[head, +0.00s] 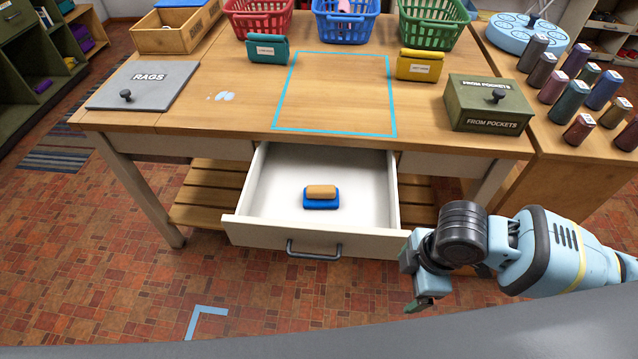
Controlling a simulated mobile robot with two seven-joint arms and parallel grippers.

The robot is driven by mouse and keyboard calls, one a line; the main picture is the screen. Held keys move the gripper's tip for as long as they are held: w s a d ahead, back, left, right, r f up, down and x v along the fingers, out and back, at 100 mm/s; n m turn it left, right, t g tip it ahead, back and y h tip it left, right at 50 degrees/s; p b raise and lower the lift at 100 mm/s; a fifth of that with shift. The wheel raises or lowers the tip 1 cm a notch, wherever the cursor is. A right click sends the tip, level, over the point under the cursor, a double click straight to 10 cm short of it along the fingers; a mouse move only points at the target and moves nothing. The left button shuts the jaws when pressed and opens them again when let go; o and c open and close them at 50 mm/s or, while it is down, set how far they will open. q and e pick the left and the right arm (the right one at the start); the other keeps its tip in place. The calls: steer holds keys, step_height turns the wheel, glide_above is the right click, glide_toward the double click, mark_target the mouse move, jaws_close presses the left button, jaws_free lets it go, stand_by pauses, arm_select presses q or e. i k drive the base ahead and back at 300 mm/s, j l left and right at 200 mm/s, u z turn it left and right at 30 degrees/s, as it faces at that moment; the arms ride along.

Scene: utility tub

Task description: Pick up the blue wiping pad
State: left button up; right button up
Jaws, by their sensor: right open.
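The blue wiping pad (321,203) lies in the open drawer (262,212) of the wooden table, near the drawer's middle. It has a tan, rounded handle (321,191) on top. My right gripper (412,285) is open and empty, to the right of the drawer's front corner and apart from the pad. Its fingers point left and down and partly hide each other. My left gripper is not in view.
The drawer front (315,238) with its dark handle (314,249) sticks out from the table (240,75). A grey RAGS lid (145,85), a green FROM POCKETS box (488,103), pouches and baskets stand on top. The blue-taped square (335,130) is clear.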

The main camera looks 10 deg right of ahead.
mark_target(316, 197)
steer(key=i+j, duration=0.3)
steer(key=i, duration=0.2)
steer(key=i+j, duration=0.25)
steer(key=i, duration=0.25)
steer(key=j+u, duration=0.05)
